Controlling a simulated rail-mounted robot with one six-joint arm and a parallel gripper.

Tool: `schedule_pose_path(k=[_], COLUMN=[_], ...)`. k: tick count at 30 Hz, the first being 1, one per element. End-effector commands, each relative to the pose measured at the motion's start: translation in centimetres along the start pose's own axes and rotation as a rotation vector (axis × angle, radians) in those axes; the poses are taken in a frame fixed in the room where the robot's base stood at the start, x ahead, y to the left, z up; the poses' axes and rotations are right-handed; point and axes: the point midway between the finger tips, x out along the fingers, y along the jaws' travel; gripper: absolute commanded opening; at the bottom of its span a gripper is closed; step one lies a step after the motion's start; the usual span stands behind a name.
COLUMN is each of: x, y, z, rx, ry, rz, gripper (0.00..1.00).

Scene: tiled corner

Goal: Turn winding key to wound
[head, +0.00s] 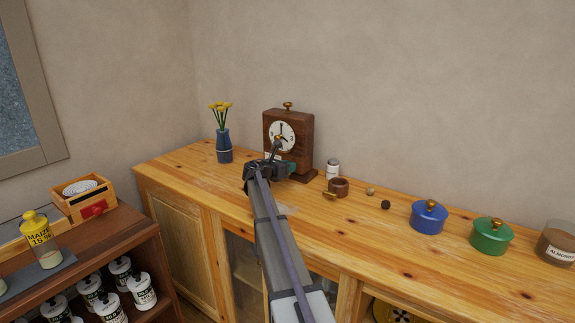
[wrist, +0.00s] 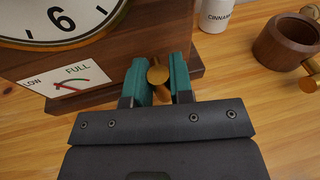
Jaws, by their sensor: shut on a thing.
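A brown wooden clock (head: 301,135) with a white round face (head: 282,136) stands upright on the wooden counter, a brass knob on top. In the wrist view, the clock's lower front (wrist: 120,50) carries a white gauge plate (wrist: 67,82) marked LOW and FULL with a red and green arc; the exact needle reading is hard to tell. The brass winding key (wrist: 158,74) sits between the teal fingers of my gripper (wrist: 157,82), which is shut on it in front of the clock. In the head view, my gripper (head: 276,168) and arm cover the clock's lower front.
A blue vase (head: 224,146) with yellow flowers stands left of the clock. A white-labelled jar (head: 332,168) and a brown wooden cup (head: 339,187) are close on the right. Blue (head: 428,218) and green (head: 491,237) lidded pots stand farther right. The counter's front middle is clear.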

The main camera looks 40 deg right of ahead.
Motion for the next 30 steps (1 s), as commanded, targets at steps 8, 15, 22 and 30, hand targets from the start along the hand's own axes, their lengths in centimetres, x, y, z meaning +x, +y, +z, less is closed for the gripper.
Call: schedule_pose_path(k=[8, 15, 22, 30], x=[-0.01, 0.11, 0.19, 0.27], y=[-0.45, -0.74, -0.96, -1.13], z=[0.03, -0.15, -0.36, -0.66], rx=[0.251, 0.470, 0.680, 0.926], ry=[0.052, 0.097, 0.139, 0.189], rz=[0.051, 0.095, 0.138, 0.189], gripper=[0.00, 0.00, 0.00, 0.00])
